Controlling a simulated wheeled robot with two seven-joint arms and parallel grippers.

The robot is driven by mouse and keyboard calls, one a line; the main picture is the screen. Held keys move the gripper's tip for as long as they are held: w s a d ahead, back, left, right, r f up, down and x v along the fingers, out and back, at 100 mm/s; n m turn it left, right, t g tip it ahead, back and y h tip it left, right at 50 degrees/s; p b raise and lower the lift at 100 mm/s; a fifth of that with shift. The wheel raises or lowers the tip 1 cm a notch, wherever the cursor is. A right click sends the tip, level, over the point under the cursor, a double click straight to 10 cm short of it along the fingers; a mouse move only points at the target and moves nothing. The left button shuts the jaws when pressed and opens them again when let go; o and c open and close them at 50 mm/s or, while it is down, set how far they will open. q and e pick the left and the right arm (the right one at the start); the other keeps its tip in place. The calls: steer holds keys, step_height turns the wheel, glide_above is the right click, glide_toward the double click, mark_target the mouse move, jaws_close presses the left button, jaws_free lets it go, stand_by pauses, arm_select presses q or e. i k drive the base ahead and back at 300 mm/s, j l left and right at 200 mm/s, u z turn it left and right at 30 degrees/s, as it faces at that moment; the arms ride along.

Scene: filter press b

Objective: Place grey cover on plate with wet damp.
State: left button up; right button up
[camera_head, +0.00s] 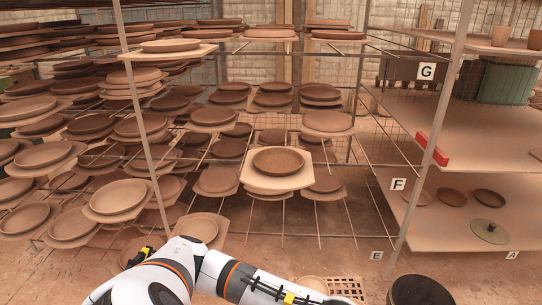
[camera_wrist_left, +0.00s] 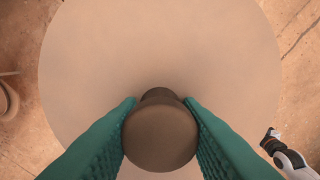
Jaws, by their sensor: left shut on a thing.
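My left gripper (camera_wrist_left: 160,128) is shut on the brown knob (camera_wrist_left: 160,138) of a wide, pale beige-grey round cover (camera_wrist_left: 160,50). The cover fills most of the left wrist view. In the head view my left arm runs along the bottom edge; its gripper is out of that picture. A dark brown, damp-looking plate (camera_head: 278,161) sits on a pale board in the middle of the rack. A grey-green lid with a knob (camera_head: 490,231) lies on the lower right shelf. A white arm end, apparently my right gripper (camera_wrist_left: 270,140), shows small at the right of the wrist view.
Racks of brown plates on boards fill the left and centre. A dark round container (camera_head: 420,291) and a floor grate (camera_head: 345,288) are at the bottom.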

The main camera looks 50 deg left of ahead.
mark_target(279, 158)
steer(key=j+z, duration=0.1)
steer(key=j, duration=0.35)
steer(key=k+j+z, duration=0.1)
steer(key=j, duration=0.3)
steer(key=k+j+z, duration=0.1)
steer(key=j, duration=0.3)
steer(key=k+j+z, duration=0.1)
steer(key=j, duration=0.3)
steer(key=k+j+z, duration=0.1)
steer(key=j, duration=0.3)
steer(key=k+j+z, duration=0.1)
steer(key=j, duration=0.3)
steer(key=k, duration=0.1)
